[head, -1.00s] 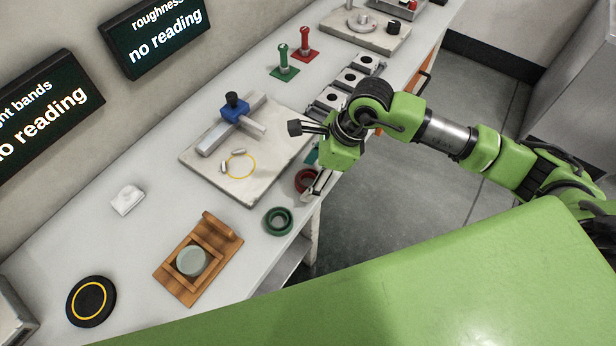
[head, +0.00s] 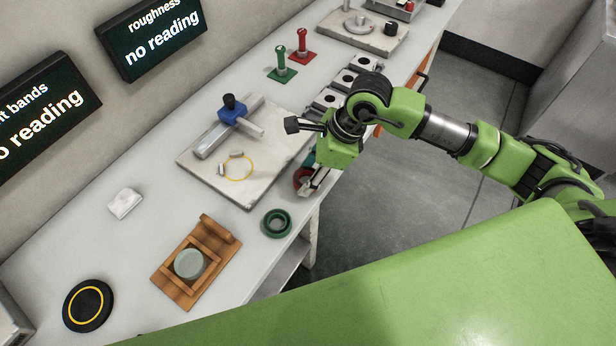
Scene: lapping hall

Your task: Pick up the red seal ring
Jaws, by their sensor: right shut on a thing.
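The red seal ring (head: 297,180) is at the front edge of the bench, right of the pale stone plate and beyond the green ring. It is partly hidden by my right gripper (head: 309,188), which comes down over it from the right. The right gripper is shut on the red ring, with its fingers at the ring's right side. I cannot tell whether the ring still touches the bench. My left gripper is not in view.
A green ring (head: 276,223) lies close by, nearer to me. The stone plate (head: 209,180) bears a blue-topped fixture (head: 232,108) and a yellow circle. A wooden holder (head: 170,277) with a grey disc, a white block (head: 125,203) and a black disc (head: 88,305) stand left.

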